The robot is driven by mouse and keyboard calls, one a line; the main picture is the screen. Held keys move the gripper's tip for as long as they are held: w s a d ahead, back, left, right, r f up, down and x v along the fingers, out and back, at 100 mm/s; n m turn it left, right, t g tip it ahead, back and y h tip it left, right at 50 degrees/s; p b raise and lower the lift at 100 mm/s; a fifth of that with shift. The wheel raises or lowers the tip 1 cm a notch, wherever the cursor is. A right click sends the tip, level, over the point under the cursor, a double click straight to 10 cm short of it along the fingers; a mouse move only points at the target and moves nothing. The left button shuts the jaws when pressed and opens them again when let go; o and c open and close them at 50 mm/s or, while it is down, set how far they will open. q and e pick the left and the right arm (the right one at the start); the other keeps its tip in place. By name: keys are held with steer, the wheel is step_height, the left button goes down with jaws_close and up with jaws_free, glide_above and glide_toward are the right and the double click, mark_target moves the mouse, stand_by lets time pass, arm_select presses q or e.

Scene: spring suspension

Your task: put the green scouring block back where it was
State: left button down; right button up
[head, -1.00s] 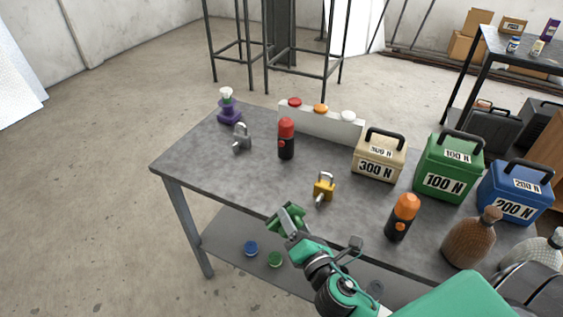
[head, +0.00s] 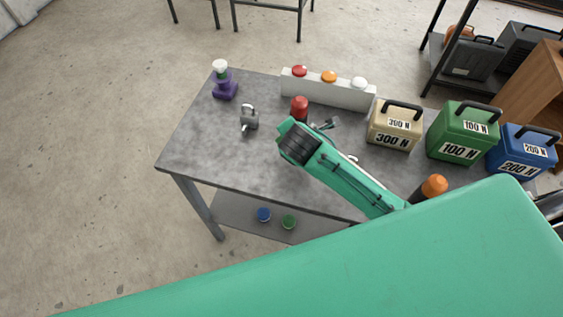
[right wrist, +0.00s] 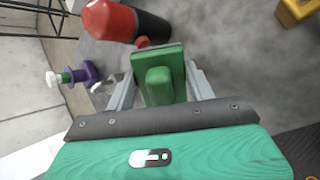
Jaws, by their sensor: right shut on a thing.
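The green scouring block (right wrist: 165,80) sits between the two grey fingers of my right gripper (right wrist: 160,88) in the right wrist view. My right gripper is shut on it. Beyond the block, close to it in that view, is a red and black bottle (right wrist: 120,20). In the head view my right arm reaches over the grey table (head: 215,140) to near the red-topped bottle (head: 299,107). The arm hides the block there, and the gripper cannot be clearly made out. My left gripper is in neither view.
A grey padlock (head: 249,121) and a purple stand (head: 223,84) are at the table's left. A white button box (head: 325,92) lines the back. Weight boxes in beige (head: 394,128), green (head: 462,134) and blue (head: 521,150), and an orange-topped bottle (head: 434,186), are right. The front-left tabletop is clear.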

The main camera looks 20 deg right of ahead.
steer(key=a+r+g+p, duration=0.1)
steer(key=a+r+g+y+p, duration=0.1)
steer(key=r+g+p, duration=0.2)
steer(key=r, duration=0.1)
steer(key=shift+a+r+y, duration=0.1)
steer(key=shift+a+y, duration=0.2)
steer(key=shift+a, duration=0.1)
step_height(320, 180, up, 6)
steer(key=s+a+n+g+y+p, duration=0.1)
steer(key=s+n+g+p, duration=0.1)
steer(key=g+p, duration=0.15)
steer(key=p, duration=0.3)
glide_above(284, 170)
steer(key=shift+n, duration=0.3)
step_height(284, 170, down, 15)
steer(key=shift+r, duration=0.2)
step_height(284, 170, down, 4)
steer(key=shift+r+p, duration=0.25)
steer(key=shift+p, duration=0.4)
steer(key=shift+f, duration=0.5)
steer(key=o, duration=1)
steer(key=shift+o, duration=0.2)
